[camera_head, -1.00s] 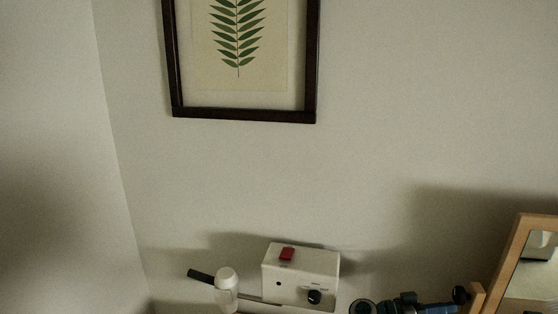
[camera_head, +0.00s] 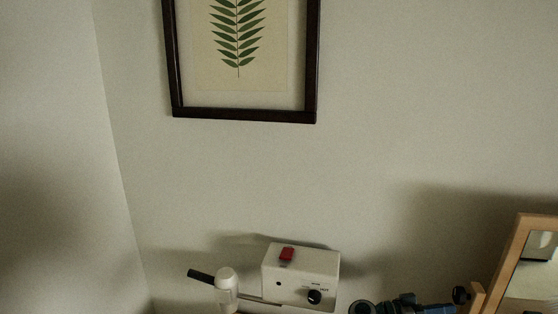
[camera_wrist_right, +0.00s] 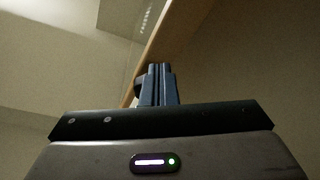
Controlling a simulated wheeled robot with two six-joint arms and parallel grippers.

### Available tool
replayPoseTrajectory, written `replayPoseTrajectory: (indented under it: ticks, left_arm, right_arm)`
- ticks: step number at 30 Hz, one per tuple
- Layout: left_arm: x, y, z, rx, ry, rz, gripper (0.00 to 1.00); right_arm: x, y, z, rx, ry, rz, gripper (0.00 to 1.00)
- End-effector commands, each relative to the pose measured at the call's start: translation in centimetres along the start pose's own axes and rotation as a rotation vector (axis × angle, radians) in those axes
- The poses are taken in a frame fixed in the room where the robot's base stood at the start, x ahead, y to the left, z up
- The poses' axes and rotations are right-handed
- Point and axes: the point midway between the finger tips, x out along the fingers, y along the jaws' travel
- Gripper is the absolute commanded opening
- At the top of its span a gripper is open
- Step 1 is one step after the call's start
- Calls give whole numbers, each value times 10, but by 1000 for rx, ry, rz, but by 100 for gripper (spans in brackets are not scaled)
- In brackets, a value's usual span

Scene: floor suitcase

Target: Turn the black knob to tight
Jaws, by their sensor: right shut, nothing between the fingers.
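The black knob (camera_head: 314,297) is on the front of a white box-shaped device (camera_head: 291,262), low in the head view. Small marks beside the knob are too small to read. A red switch (camera_head: 287,254) sits on top of the device. My right gripper (camera_wrist_right: 160,70) shows in the wrist view with its blue fingers together and nothing between them. In the head view, dark and blue parts of my right arm and gripper (camera_head: 400,303) show at the bottom edge, to the right of the device and apart from the knob. My left gripper is not in view.
A white bottle-like part (camera_head: 226,285) and a dark handle (camera_head: 200,276) stand left of the device. A wood-framed mirror (camera_head: 515,255) is at the right. A framed fern picture (camera_head: 243,115) hangs on the wall above. The surface below is mostly cut off.

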Motion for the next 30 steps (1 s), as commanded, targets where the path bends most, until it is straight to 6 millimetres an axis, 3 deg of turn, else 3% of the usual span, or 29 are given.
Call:
replayPoseTrajectory:
  ticks: [15, 30]
  left_arm:
    - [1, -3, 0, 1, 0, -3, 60]
    - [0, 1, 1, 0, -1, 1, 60]
  right_arm:
    - [-54, 0, -13, -1, -3, -3, 0]
    - [-61, 0, -16, 2, -4, -6, 0]
